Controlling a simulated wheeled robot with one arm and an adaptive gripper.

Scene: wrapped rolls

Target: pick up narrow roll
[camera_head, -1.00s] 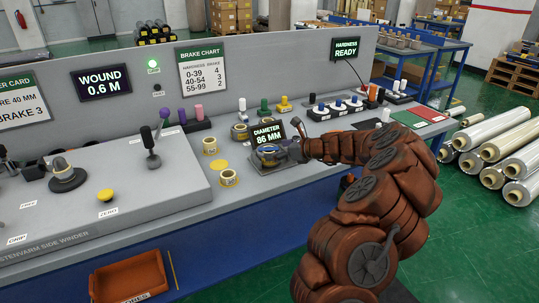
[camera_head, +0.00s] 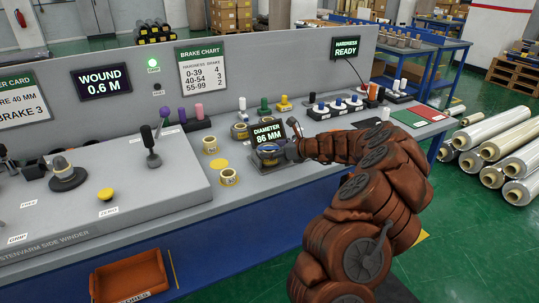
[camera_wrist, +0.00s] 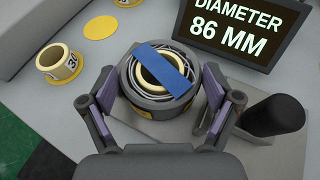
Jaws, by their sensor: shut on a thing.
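A grey wrapped roll (camera_wrist: 150,104) with a pale yellow core and a blue strip across its top sits between my fingers in the wrist view. In the head view the roll (camera_head: 268,153) is at the diameter gauge and mostly hidden by my gripper (camera_head: 277,153). My gripper (camera_wrist: 160,86) is shut on the roll, with a purple-padded finger on each side. The roll appears level and low over the gauge's grey plate (camera_wrist: 122,122). I cannot tell whether it touches the plate.
The diameter display (camera_head: 268,132) reads 86 MM and stands close behind the roll. A dark cylinder (camera_wrist: 272,117) is at its right. An orange bin (camera_head: 131,277) hangs at the front.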

